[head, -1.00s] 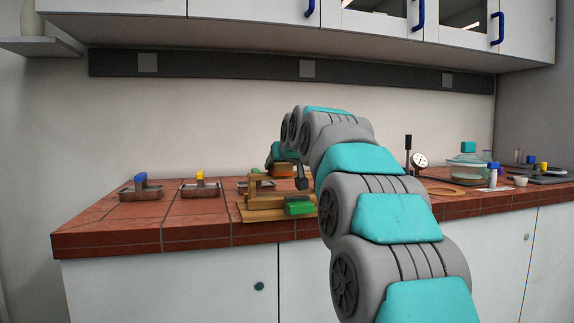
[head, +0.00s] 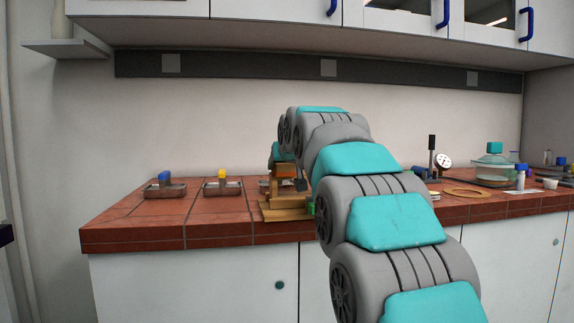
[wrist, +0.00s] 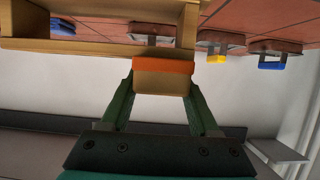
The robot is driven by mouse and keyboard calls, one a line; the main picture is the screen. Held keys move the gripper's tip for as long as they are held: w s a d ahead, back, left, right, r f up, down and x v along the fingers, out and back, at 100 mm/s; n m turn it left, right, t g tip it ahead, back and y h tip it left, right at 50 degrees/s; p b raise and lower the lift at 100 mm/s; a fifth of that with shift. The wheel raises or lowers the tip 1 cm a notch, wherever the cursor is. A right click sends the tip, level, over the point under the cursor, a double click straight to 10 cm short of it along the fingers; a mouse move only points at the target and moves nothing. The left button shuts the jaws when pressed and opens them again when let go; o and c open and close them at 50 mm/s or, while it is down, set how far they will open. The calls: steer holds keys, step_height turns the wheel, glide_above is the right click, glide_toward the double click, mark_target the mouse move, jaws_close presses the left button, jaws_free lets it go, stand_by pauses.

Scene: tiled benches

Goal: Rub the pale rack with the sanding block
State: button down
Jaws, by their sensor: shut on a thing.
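The pale rack (head: 288,214) is a tan, wooden-looking frame near the front edge of the tiled bench, partly hidden by my arm. It also spans the top of the wrist view (wrist: 85,50). The sanding block (wrist: 163,77), tan with an orange face, is between the two green fingers of my gripper (wrist: 162,85), which is shut on it. In the head view the block (head: 284,171) shows just above the rack's upper part. In the wrist view it overlaps the rack's bar; I cannot tell whether they touch.
Metal trays with a blue-handled tool (head: 165,178) and a yellow-handled one (head: 222,175) stand on the left. A green item (head: 311,208) is beside the rack, mostly behind my arm. A gauge (head: 443,161) and a teal-lidded jar (head: 494,160) stand right. Cabinets hang above.

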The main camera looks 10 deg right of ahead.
steer(key=shift+r+p, duration=2)
steer(key=shift+r, duration=0.95)
steer(key=shift+r, duration=0.1)
steer(key=shift+r+p, duration=0.6)
steer(key=shift+r, duration=0.85)
